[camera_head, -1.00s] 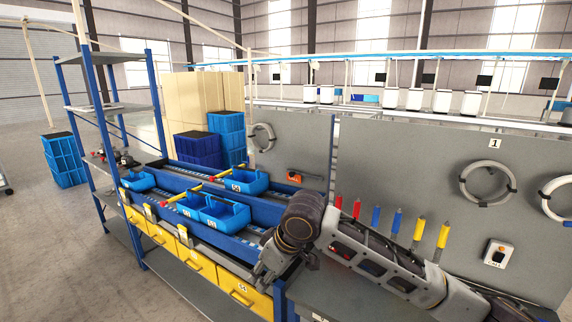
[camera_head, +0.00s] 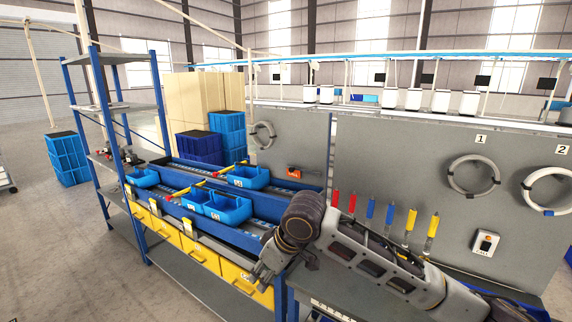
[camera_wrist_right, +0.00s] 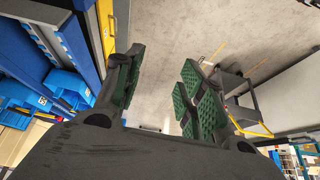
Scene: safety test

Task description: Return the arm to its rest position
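My right arm reaches in from the lower right of the head view. Its gripper (camera_head: 266,270) hangs beside the front of the blue-railed rack, near the yellow drawers. In the right wrist view the two green-padded fingers of the right gripper (camera_wrist_right: 165,85) stand apart, with only floor showing between them. The gripper holds nothing. My left arm and left gripper are not in view.
Blue bins (camera_head: 228,208) sit on the rack above yellow drawers (camera_head: 201,253). A grey pegboard (camera_head: 400,170) with coiled hoses and coloured-handled tools stands behind my arm. A blue-post shelf (camera_head: 118,107) stands left. Open floor (camera_head: 60,240) lies at far left.

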